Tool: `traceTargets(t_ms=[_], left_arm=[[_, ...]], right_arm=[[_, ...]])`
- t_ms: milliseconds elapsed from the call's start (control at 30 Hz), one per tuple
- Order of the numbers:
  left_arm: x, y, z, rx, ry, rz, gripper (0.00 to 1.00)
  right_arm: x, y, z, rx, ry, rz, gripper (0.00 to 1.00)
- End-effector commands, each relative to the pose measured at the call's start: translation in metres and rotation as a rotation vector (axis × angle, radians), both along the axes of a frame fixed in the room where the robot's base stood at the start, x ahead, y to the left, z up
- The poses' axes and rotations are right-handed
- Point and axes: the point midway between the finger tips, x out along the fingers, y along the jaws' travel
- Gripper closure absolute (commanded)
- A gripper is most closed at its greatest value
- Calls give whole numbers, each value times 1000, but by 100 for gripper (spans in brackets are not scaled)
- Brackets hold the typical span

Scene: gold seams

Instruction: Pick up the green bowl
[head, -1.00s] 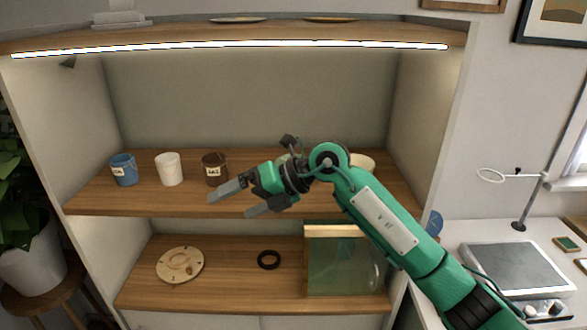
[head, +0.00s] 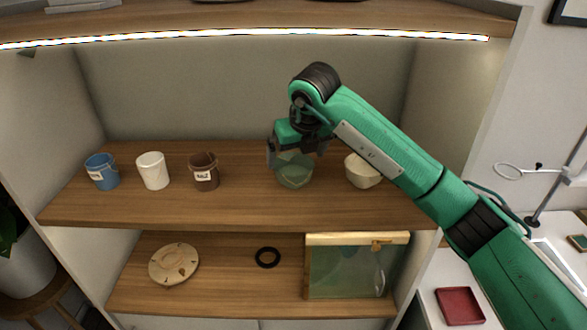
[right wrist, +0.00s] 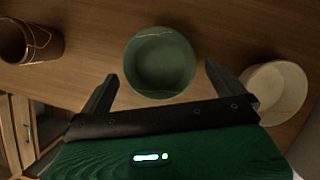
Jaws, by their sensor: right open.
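The green bowl (head: 295,172) stands upright on the middle shelf, right of the brown cup, with its top partly covered by my gripper in the head view. In the right wrist view the green bowl (right wrist: 160,62) shows from above, empty, with a thin gold seam near its rim. My right gripper (head: 296,158) is over the bowl. In the right wrist view the right gripper (right wrist: 158,82) is open, its fingers on either side of the bowl's near part with gaps to it. My left gripper is not in view.
A cream bowl (head: 362,172) stands close to the right of the green bowl, near my right finger. The shelf's front strip is clear.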

Motion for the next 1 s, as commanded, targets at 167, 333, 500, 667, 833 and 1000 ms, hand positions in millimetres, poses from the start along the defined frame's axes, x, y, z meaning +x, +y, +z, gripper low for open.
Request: traceTargets(t_ms=[167, 333, 500, 667, 833, 1000], left_arm=[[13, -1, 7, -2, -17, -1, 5], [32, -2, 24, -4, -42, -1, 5], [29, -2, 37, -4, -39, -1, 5], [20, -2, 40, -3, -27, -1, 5], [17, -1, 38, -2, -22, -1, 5], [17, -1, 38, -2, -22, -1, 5]], right_arm=[[4, 2, -10, 1, 1, -1, 0], [8, 5, -23, 1, 3, 1, 0], [16, 9, -44, 1, 4, -1, 0], [20, 11, -57, 2, 0, 1, 0], [21, 11, -59, 2, -1, 0, 0], [21, 11, -59, 1, -1, 0, 24]])
